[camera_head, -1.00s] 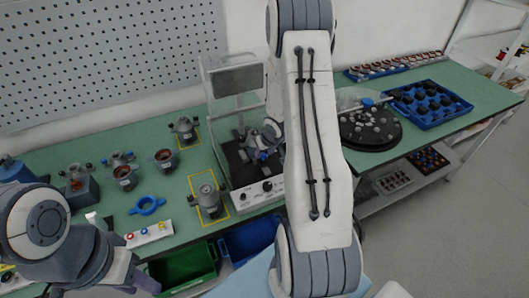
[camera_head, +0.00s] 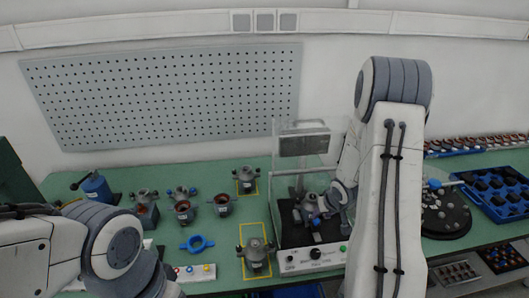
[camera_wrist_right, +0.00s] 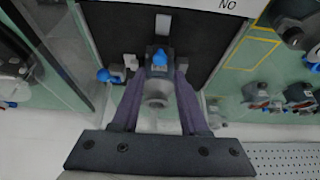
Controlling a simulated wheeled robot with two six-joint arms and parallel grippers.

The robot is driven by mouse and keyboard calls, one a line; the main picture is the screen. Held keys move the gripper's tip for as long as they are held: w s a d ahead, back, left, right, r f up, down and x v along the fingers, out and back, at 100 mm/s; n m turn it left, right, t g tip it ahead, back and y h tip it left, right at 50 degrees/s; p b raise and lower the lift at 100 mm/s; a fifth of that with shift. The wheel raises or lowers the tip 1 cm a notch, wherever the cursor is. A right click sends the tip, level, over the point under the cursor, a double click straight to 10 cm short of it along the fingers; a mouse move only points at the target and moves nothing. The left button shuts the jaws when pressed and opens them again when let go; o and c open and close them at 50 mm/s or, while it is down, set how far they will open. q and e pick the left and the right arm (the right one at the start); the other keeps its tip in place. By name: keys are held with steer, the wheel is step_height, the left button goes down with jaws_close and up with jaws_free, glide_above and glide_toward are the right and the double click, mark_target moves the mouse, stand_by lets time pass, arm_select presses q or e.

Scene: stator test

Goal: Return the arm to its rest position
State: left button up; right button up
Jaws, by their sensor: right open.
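My right arm (camera_head: 388,190) comes down on the right and reaches into the test station (camera_head: 310,258). Its gripper (camera_head: 325,203) is small and partly hidden there. In the right wrist view my right gripper (camera_wrist_right: 156,78) is open. Its dark fingers stand on either side of a grey stator part with a blue piece (camera_wrist_right: 159,60) in the station; I cannot tell whether they touch it. My left arm (camera_head: 115,248) comes in from the left at the bottom; its fingers are not visible.
A black round tray (camera_head: 445,215) and a blue tray (camera_head: 497,190) are at the right. Clear panels enclose the station.

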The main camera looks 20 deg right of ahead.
steer(key=s+a+r+n, duration=0.1)
steer(key=a+r+n, duration=0.1)
steer(key=a+r, duration=0.35)
steer(key=s+a+r+n+g+b, duration=0.1)
steer(key=a+r, duration=0.1)
steer(key=a, duration=0.7)
steer(key=s+a+r+n, duration=0.2)
steer(key=a+r, duration=0.2)
steer(key=a, duration=0.3)
steer(key=s+a+r+n+g+y, duration=0.1)
steer(key=s+a+r+n+g, duration=0.1)
steer(key=s+a, duration=0.4)
steer(key=s+a+r+n+g+y, duration=0.1)
steer(key=s+a+r+n, duration=0.2)
steer(key=s, duration=1)
steer(key=a, duration=0.3)
steer(key=shift+a+g+b, duration=0.35)
steer(key=shift+g, duration=0.05)
